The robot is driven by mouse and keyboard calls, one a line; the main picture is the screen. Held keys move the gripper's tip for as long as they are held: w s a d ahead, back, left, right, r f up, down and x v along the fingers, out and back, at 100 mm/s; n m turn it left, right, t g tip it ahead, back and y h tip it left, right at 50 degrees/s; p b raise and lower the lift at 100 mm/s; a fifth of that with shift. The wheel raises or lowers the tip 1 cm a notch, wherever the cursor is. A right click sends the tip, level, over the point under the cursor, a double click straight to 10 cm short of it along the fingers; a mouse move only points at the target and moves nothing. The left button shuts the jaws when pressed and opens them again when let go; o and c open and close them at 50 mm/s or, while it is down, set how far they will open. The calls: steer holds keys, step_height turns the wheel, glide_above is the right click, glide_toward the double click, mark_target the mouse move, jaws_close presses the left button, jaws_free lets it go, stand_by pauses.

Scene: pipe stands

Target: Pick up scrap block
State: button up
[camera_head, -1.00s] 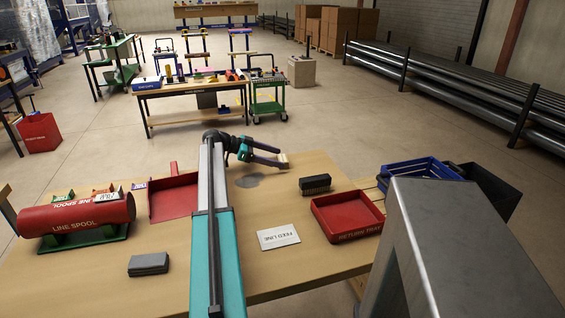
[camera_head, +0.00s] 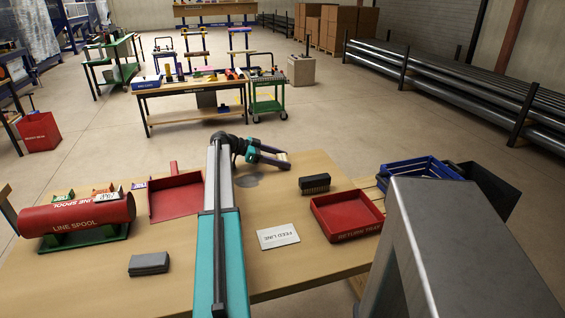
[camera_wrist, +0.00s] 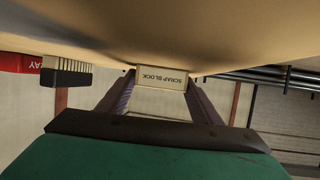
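The scrap block (camera_wrist: 161,79) is a small pale block with "SCRAP BLOCK" printed on its face. In the wrist view it sits between my two dark fingertips, which meet its left and right sides. My gripper (camera_head: 283,159) is low at the far edge of the workbench, with its fingers drawn in on the block. In the head view the block is a small pale piece at the fingertips, mostly hidden by them. I cannot tell if it still touches the bench.
On the bench (camera_head: 275,275) are a dark brush-like block (camera_head: 314,184), a red return tray (camera_head: 346,215), a feed line card (camera_head: 278,236), a grey block (camera_head: 149,263), a red tray (camera_head: 176,198) and a red line spool (camera_head: 80,213). A blue crate (camera_head: 420,170) is beyond the right edge.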

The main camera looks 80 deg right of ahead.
mark_target(281, 157)
steer(key=c, duration=0.6)
steer(key=shift+o, duration=0.2)
steer(key=shift+r+b, duration=0.35)
steer(key=shift+r, duration=4.7)
